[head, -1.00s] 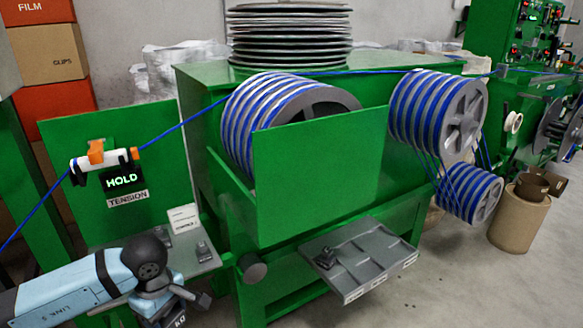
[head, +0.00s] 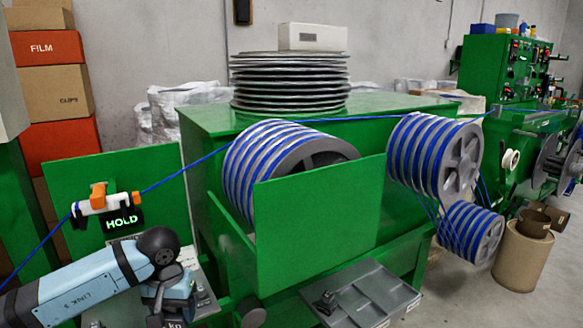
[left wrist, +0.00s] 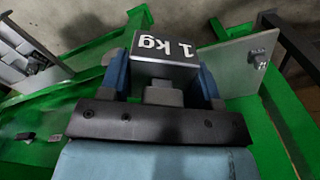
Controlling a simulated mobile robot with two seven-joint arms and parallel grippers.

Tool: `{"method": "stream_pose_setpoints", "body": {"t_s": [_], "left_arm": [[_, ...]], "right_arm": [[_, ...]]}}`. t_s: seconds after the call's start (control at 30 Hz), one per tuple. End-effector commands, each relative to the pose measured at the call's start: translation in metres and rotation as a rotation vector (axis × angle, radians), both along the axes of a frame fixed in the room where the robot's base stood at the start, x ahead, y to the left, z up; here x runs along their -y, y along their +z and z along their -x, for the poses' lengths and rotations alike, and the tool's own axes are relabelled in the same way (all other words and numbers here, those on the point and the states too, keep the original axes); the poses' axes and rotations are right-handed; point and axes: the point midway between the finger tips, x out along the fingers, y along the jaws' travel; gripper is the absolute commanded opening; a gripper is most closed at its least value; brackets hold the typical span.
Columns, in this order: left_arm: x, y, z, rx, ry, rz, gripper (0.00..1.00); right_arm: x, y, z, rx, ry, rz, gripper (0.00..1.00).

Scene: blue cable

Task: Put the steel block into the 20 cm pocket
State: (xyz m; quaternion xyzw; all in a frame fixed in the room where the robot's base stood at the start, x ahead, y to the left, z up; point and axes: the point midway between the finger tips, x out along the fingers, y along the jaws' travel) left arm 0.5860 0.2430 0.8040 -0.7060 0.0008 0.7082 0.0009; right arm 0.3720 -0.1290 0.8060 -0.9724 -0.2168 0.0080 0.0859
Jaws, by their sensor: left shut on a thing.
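The steel block (left wrist: 165,50), a dark block with "1 kg" in white, is between the blue fingers of my left gripper (left wrist: 163,78) in the left wrist view. The gripper is shut on it. In the head view my left gripper (head: 170,312) is at the bottom left edge, with only part of the block showing. The grey tray with pockets (head: 382,292) is low at the front of the green machine, to the right of the gripper and apart from it. Its labels are too small to read, so I cannot tell which pocket is 20 cm. My right gripper is not in view.
A small dark piece (head: 326,302) sits on the tray's left part. A green panel (head: 318,212) with blue-wound drums (head: 270,165) behind it rises above the tray. A small side shelf (head: 208,308) is beside my left gripper. A blue cable (head: 185,168) crosses above.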

Motion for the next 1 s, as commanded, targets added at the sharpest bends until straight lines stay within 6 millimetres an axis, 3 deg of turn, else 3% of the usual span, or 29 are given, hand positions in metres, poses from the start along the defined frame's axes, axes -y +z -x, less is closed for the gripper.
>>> {"method": "stream_pose_setpoints", "body": {"t_s": [0.03,0.27,0.5,1.0], "left_arm": [[0.0,0.015,0.001,0.003,0.0,0.001,0.0],[0.0,0.051,0.012,0.002,0.002,0.001,0.0],[0.0,0.104,0.029,0.002,0.002,0.001,0.0],[0.0,0.211,0.063,0.002,0.002,0.0,0.0]], "right_arm": [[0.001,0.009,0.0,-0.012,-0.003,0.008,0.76],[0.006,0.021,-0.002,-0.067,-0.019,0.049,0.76],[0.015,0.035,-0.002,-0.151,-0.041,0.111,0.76],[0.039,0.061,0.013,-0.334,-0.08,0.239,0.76]]}}
